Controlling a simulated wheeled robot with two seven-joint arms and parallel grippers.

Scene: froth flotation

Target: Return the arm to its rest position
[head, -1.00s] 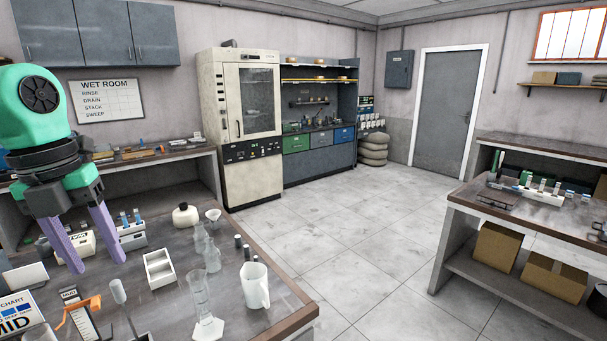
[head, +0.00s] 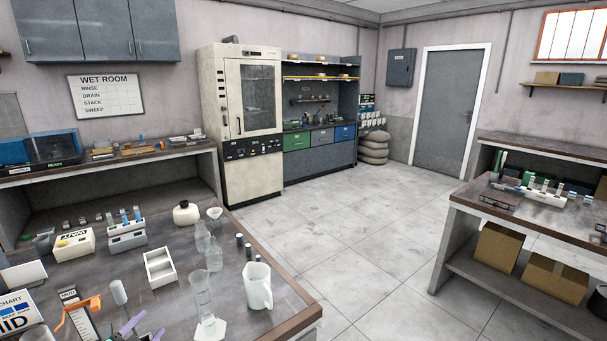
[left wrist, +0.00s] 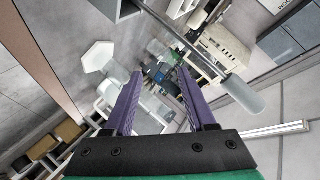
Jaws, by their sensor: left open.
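My left gripper (head: 144,329) shows only by its purple fingertips at the bottom edge of the head view, low over the near part of the bench. The rest of my left arm is out of that view. In the left wrist view the two purple fingers of the left gripper (left wrist: 160,78) stand apart with nothing between them. A hexagonal white base and a grey rounded rod lie beyond the fingers there. My right gripper is in neither view.
On the bench stand a graduated cylinder (head: 203,300), a white jug (head: 257,286), a white divided tray (head: 160,268), clear bottles (head: 214,255) and an orange-clamped stand (head: 82,318). The cylinder and stand are near the gripper. Open floor (head: 370,240) lies to the right.

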